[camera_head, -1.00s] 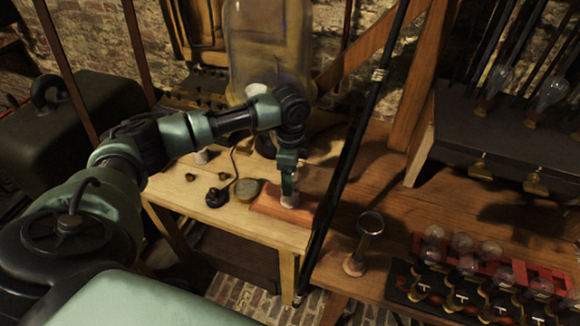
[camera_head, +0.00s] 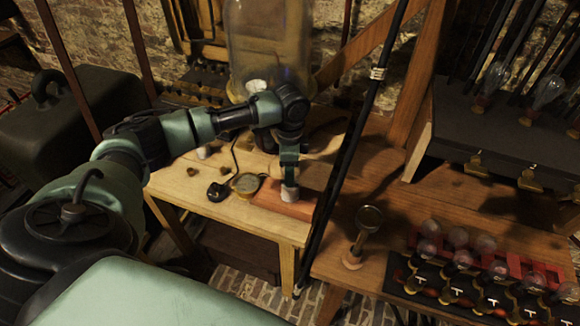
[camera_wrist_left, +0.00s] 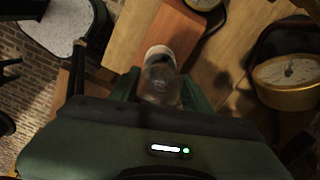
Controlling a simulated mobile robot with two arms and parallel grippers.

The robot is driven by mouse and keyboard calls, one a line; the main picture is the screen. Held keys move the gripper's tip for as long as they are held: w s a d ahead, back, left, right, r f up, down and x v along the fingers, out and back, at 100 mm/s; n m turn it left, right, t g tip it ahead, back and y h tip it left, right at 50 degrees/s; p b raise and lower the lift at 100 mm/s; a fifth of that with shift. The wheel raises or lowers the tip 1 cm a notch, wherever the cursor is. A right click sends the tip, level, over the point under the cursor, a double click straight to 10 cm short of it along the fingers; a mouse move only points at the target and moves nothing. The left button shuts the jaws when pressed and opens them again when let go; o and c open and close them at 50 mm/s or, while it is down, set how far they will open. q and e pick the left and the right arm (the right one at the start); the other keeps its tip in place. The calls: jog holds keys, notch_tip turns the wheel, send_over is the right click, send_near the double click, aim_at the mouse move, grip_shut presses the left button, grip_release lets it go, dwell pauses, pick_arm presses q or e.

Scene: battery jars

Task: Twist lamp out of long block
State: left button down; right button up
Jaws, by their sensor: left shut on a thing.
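The long block (camera_head: 270,197) is a reddish wooden bar lying on the light wooden table. It also shows in the left wrist view (camera_wrist_left: 172,32). The lamp (camera_wrist_left: 160,80) is a clear glass bulb with a pale collar at the block's near end. In the head view only a whitish part of the lamp (camera_head: 290,194) shows below the fingers. My left gripper (camera_head: 289,182) points down over the block's right part and is shut on the lamp. Its green fingers stand on both sides of the glass. Whether the lamp's base sits in the block is hidden. My right gripper is not in view.
A round brass gauge (camera_head: 246,184) and a black plug (camera_head: 217,191) lie left of the block. A large glass jar (camera_head: 268,45) stands behind. A black rod runs close to the right. A rack of several bulbs (camera_head: 470,275) stands at lower right.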

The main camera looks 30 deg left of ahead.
pick_arm(q)
jog(key=shift+r+n+p, duration=0.1)
jog(key=shift+n+p, duration=1.9)
jog(key=shift+p, duration=0.3)
jog(key=shift+n+p, duration=0.3)
jog(key=shift+n, duration=0.1)
jog(key=shift+n+p, duration=0.3)
jog(key=shift+p, duration=0.2)
jog(key=shift+n+p, duration=0.85)
jog(key=shift+n, duration=0.05)
jog(key=n, duration=0.2)
jog(key=shift+d+n, duration=0.1)
jog(key=shift+n, duration=0.9)
